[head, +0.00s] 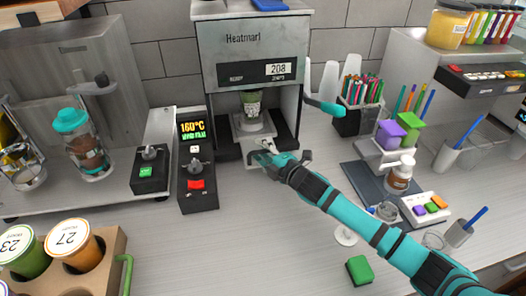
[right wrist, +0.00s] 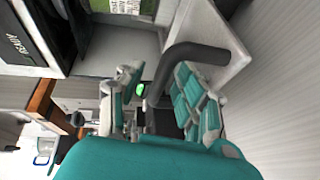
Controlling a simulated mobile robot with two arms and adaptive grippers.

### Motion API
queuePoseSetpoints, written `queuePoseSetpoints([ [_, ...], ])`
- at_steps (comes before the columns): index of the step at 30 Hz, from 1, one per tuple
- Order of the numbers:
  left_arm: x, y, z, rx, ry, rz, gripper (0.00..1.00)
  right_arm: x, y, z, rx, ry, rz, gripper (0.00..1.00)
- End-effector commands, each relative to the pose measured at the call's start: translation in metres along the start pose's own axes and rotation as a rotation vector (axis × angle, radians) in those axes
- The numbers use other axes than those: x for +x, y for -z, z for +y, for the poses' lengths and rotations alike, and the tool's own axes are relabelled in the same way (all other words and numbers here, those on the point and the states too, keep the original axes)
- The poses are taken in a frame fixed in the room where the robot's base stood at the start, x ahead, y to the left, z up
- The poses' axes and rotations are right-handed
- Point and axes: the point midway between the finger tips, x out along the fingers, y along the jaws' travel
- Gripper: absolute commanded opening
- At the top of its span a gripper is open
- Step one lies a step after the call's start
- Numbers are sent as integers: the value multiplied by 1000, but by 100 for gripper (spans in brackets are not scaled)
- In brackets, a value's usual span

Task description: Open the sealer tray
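The sealer (head: 252,50) is a grey machine marked "Heatmart" with a "208" display, standing at the back centre. My right gripper (head: 270,150) is at the tray's front edge. In the right wrist view, a dark curved tray handle (right wrist: 190,52) passes between the teal-and-grey fingers of my right gripper (right wrist: 158,85). The fingers are apart, with gaps beside the handle. The handle's far end is partly hidden. My left gripper is not in view.
A control box (head: 197,165) showing 160°C stands left of the sealer. A teal-ended lever (head: 325,106) sticks out at its right. A pen holder (head: 358,118) and a dark mat (head: 366,182) are farther right. A green block (head: 359,270) lies in front. The front-centre counter is clear.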

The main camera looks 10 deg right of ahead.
Motion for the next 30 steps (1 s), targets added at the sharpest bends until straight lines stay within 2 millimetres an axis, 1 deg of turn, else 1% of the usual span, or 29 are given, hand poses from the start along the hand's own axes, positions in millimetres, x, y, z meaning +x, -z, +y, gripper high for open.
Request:
queuePoseSetpoints([
  [1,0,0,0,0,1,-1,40,0,0,0,0,0,0,36],
  [9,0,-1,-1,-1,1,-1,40,0,0,0,1,0,-1,1],
  [24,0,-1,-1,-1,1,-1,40,-1,0,0,2,0,-1,0],
  [30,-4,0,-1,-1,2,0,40,-7,2,-1,5,2,0,0],
])
